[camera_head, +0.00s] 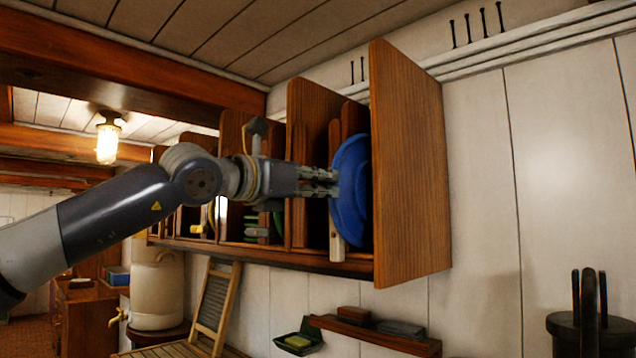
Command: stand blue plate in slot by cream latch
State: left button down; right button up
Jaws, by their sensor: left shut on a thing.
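The blue plate (351,190) stands upright, edge-on, in the rightmost slot of the wooden rack (412,165), between a divider and the tall end board. My left gripper (332,182) comes in from the left and is shut on the plate's left side. The cream latch (338,247) is at the front of this slot, just below the plate's lower left edge. I cannot tell whether the plate's lower edge touches the rack floor. My right gripper is not in view.
Slots further left hold green plates (262,226) and a yellow one (210,218). A black fixture (590,322) stands at lower right. The wall right of the rack is clear.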

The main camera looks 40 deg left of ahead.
pick_arm(q)
jog(key=shift+w+d+r+p, duration=0.15)
jog(key=shift+w+p, duration=0.2)
jog(key=shift+w, duration=1.15)
jog(key=shift+w+d+p, duration=0.15)
jog(key=shift+w+p, duration=0.15)
jog(key=shift+w, duration=1.2)
jog(key=shift+w+f+b, duration=0.15)
jog(key=shift+f+b, duration=0.55)
jog(key=shift+b, duration=0.05)
